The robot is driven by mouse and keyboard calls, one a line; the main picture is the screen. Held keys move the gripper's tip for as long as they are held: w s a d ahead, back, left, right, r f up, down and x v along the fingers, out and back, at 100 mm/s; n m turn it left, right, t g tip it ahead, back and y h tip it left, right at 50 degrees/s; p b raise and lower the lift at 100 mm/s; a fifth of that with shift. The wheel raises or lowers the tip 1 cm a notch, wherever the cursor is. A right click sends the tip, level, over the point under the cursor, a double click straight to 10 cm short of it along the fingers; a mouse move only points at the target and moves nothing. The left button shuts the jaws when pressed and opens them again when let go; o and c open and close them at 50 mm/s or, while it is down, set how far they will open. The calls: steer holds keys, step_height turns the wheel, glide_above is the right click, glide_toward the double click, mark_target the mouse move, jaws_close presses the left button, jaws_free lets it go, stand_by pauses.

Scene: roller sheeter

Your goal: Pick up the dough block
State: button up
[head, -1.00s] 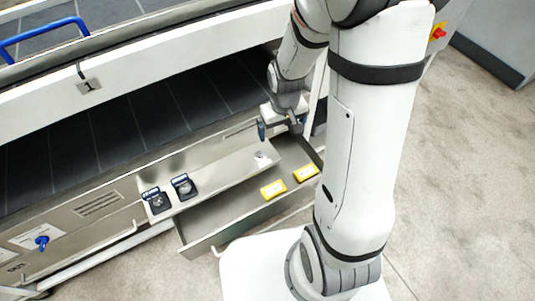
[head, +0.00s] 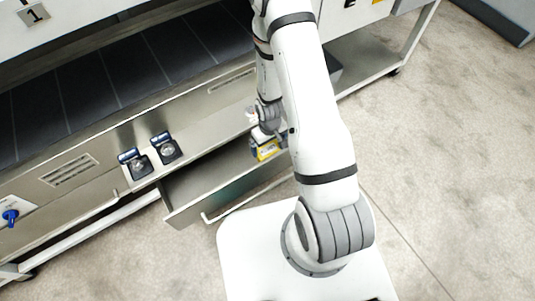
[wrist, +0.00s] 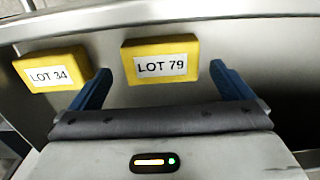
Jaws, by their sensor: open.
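Two yellow blocks with white labels show in the wrist view. One reads LOT 79 (wrist: 160,49) and lies ahead of my gripper (wrist: 159,75), between its two blue fingers in the picture. The other reads LOT 34 (wrist: 50,85) and lies to the left, outside the left finger. My gripper is open and nothing is held. In the head view a yellow block (head: 268,149) shows in the drawer right at my gripper, partly hidden by it. I cannot tell from this view whether the fingers touch it.
The open metal drawer (head: 190,196) sits beneath the machine's dark belt (head: 110,75). Two dark latch-like fittings (head: 135,164) (head: 166,148) stand on the ledge left of my gripper. A blue knob (head: 11,216) is at the far left. The drawer's left part is empty.

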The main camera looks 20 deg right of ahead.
mark_target(270, 152)
steer(key=shift+s+f+b, duration=0.15)
steer(key=shift+f+b, duration=1.3)
steer(key=shift+b, duration=0.1)
steer(key=shift+s+f+b, duration=0.1)
steer(key=shift+f+b, duration=1.3)
steer(key=shift+b, duration=0.1)
steer(key=shift+r, duration=0.1)
steer(key=shift+c, duration=0.3)
steer(key=c, duration=0.8)
steer(key=shift+r, duration=0.1)
